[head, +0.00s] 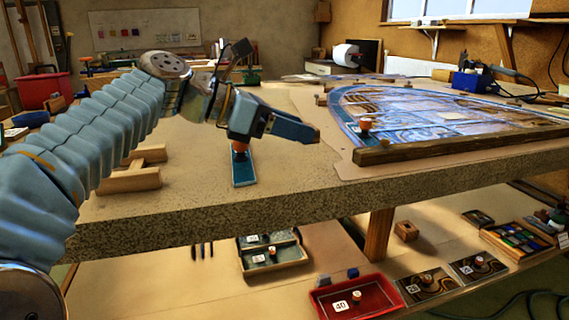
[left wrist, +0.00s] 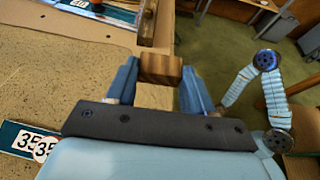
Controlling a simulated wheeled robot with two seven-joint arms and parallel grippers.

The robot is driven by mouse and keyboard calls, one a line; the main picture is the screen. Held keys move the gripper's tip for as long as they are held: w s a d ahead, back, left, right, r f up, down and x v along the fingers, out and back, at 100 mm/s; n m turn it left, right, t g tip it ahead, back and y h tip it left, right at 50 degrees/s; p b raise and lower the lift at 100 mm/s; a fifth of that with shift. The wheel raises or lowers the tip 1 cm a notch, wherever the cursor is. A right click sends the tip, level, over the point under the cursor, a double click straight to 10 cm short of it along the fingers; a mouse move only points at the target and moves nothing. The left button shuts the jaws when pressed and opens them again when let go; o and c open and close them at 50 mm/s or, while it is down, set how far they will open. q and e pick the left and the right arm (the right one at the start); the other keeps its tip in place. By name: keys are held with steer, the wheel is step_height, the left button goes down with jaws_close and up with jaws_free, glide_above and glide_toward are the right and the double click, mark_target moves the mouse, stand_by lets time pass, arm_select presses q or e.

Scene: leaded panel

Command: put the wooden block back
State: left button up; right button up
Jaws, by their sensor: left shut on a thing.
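My left gripper (head: 300,130) is shut on a small brown wooden block (left wrist: 160,68), held between the blue fingertips in the left wrist view (left wrist: 160,85). In the head view the fingers mostly hide the block. The gripper is above the worktop, left of the leaded panel (head: 430,115). My right gripper is not in view; a blue jointed arm of mine shows at the right of the left wrist view.
A teal strip (head: 244,172) with an orange knob lies below the gripper. A wooden batten (head: 455,145) edges the panel. A wooden stand (head: 130,178) sits at left. The lower shelf holds a red tray (head: 380,296), a small wooden piece (head: 406,230) and other trays.

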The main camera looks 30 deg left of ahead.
mark_target(285, 173)
arm_select(q)
steer(key=f, duration=0.1)
steer(key=w+a+f, duration=0.1)
steer(key=shift+w+a+f, duration=0.15)
steer(key=shift+a+f, duration=0.15)
steer(key=shift+f, duration=0.05)
steer(key=f, duration=0.1)
steer(key=f+b, duration=0.1)
steer(key=w+a+f, duration=0.1)
steer(key=f, duration=0.1)
steer(key=shift+a+b, duration=0.1)
steer(key=shift+b, duration=0.2)
steer(key=shift+f, duration=0.35)
steer(key=o, duration=1.1)
steer(key=shift+f, duration=0.15)
